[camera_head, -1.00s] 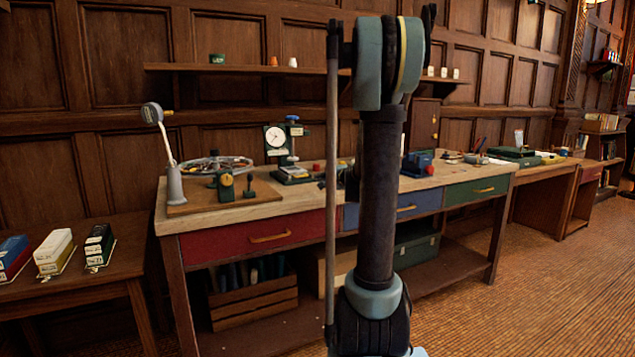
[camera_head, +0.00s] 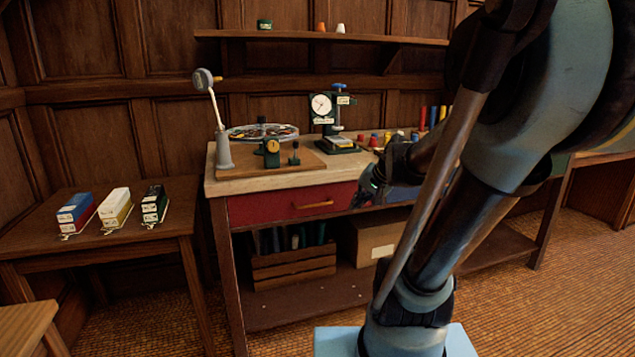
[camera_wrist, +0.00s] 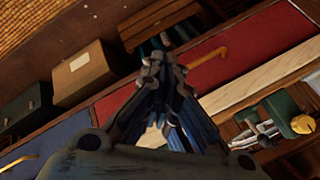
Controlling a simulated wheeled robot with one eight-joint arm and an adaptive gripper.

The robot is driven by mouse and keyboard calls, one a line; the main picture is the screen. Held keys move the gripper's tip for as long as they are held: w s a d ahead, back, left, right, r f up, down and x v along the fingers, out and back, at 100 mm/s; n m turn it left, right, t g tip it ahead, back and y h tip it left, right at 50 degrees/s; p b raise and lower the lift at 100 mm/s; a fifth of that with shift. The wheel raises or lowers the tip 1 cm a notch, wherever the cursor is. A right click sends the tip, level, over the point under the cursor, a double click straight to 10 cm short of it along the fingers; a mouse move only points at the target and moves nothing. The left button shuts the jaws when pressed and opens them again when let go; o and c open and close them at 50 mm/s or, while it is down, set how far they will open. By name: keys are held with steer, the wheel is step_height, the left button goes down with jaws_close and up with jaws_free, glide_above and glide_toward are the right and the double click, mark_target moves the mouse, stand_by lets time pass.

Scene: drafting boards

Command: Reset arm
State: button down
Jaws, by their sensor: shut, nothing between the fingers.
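My gripper (camera_head: 370,186) hangs in front of the workbench (camera_head: 222,186), near its red drawer front, in the head view. My arm fills the right of that view. In the wrist view my gripper (camera_wrist: 160,68) is shut, its dark fingers together and empty. Behind the fingers show the red drawer (camera_wrist: 262,45) with its brass handle, and the blue drawer (camera_wrist: 50,150).
A dial gauge stand (camera_head: 322,107), a wheel-like tray (camera_head: 245,132) and a lamp-like tool (camera_head: 222,150) stand on the bench. Left, a side table (camera_head: 150,238) bears three small boxed blocks. Below are a wooden crate (camera_head: 293,268) and a cardboard box (camera_head: 372,240). Floor is free at right.

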steer(key=s+d+f+n+g+h, duration=0.2)
steer(key=s+d+f, duration=0.1)
steer(key=s, duration=0.6)
steer(key=s+d+f+n+g+h, duration=0.2)
steer(key=s+f, duration=0.3)
steer(key=s, duration=0.4)
steer(key=shift+s+d+f, duration=0.2)
steer(key=shift+d+f, duration=0.2)
steer(key=shift+d, duration=0.4)
